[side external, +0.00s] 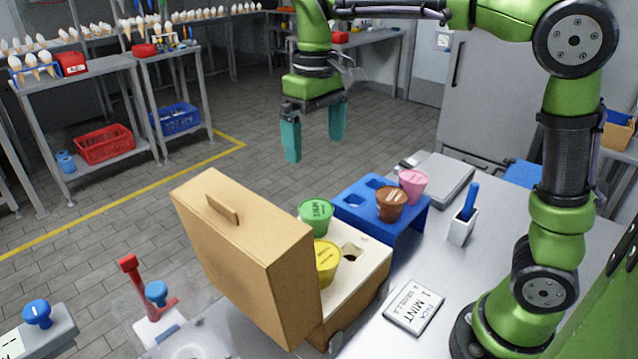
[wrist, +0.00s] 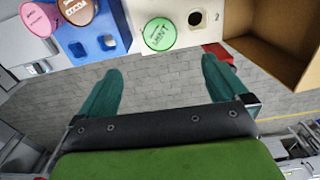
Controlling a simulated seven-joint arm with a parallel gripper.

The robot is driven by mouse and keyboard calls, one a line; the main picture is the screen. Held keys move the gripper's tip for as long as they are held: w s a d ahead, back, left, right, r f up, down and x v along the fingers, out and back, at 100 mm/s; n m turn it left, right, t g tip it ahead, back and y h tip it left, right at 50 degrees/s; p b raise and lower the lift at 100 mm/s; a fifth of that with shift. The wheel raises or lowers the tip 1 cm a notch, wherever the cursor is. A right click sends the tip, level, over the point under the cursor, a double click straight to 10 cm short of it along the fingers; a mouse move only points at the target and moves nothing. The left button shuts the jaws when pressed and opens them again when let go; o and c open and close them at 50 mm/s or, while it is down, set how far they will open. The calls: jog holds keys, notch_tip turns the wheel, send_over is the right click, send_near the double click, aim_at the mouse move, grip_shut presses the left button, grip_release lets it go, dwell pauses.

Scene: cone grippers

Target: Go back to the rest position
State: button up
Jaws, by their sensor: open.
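My gripper (side external: 313,140) hangs in the air above and behind the work table, its two teal fingers apart with nothing between them. In the wrist view its fingers (wrist: 165,90) are spread over bare floor. A green mint cup (side external: 316,214) and a yellow cup (side external: 325,262) sit in the white-topped cardboard box (side external: 368,262), whose brown lid stands open at the left. The mint cup also shows in the wrist view (wrist: 160,34). A brown cocoa cup (side external: 391,204) and a pink cup (side external: 413,183) sit in the blue rack (side external: 410,225).
A card reading 1 mint and 2 vanilla (side external: 413,307) lies on the table. A white holder with a blue-handled tool (side external: 462,226) stands to the right. A red-handled device (side external: 147,290) is at front left. The air around my gripper is clear.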

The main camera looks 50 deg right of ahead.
jog(key=s+d+f+m+t+y, duration=0.1)
jog(key=s+f+m+t, duration=0.1)
jog(key=s, duration=0.5)
jog(key=s+d+f+m+t+y, duration=0.1)
jog(key=s+f+t, duration=0.1)
jog(key=s+t, duration=0.3)
jog(key=shift+s+d+f+m, duration=0.25)
jog(key=shift+s+f+m, duration=0.15)
jog(key=shift+s, duration=0.65)
